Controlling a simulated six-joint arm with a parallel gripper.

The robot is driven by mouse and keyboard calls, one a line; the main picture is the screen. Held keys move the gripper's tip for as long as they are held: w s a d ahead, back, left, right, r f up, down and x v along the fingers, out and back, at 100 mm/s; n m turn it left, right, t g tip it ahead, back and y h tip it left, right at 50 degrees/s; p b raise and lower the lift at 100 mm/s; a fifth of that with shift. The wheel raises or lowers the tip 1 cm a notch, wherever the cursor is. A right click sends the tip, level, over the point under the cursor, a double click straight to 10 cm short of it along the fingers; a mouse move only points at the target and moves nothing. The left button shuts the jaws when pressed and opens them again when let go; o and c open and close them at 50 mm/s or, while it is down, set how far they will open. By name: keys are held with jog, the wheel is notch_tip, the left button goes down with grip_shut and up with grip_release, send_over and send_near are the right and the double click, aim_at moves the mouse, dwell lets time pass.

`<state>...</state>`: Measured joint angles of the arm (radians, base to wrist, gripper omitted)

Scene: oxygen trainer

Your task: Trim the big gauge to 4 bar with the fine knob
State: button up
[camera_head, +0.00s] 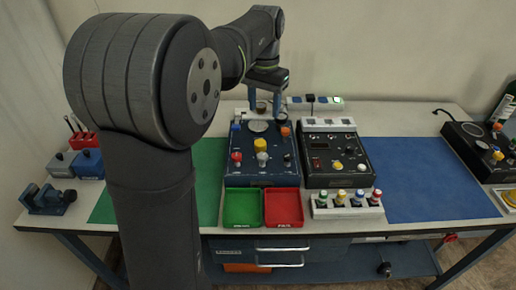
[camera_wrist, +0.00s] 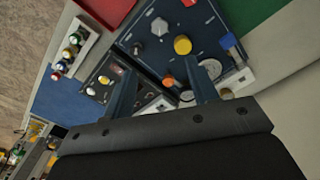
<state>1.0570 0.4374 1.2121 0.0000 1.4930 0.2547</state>
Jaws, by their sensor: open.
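The blue oxygen panel (camera_head: 233,174) stands mid-table. Its big round gauge (camera_head: 258,126) lies at the panel's back; its reading is too small to tell. The panel carries a yellow knob (camera_head: 260,145), an orange knob (camera_head: 285,131), a blue knob (camera_head: 236,127), a red knob (camera_head: 236,157) and a grey knob (camera_head: 262,158). I cannot tell which is the fine knob. My gripper (camera_head: 264,113) is open and empty over the panel's back edge. In the wrist view, the orange knob (camera_wrist: 168,80) shows between the fingers, and one finger partly hides the gauge (camera_wrist: 212,67).
A black panel (camera_head: 336,158) stands close on the right. Green (camera_head: 243,207) and red (camera_head: 283,207) trays lie in front. A rack of coloured-top pieces (camera_head: 347,205) is at front right. The blue mat (camera_head: 425,180) is clear.

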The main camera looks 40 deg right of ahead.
aim_at(263, 155)
notch_tip(263, 155, down, 17)
jog(key=shift+r, duration=0.1)
dwell(0.3)
jog(key=c, duration=1)
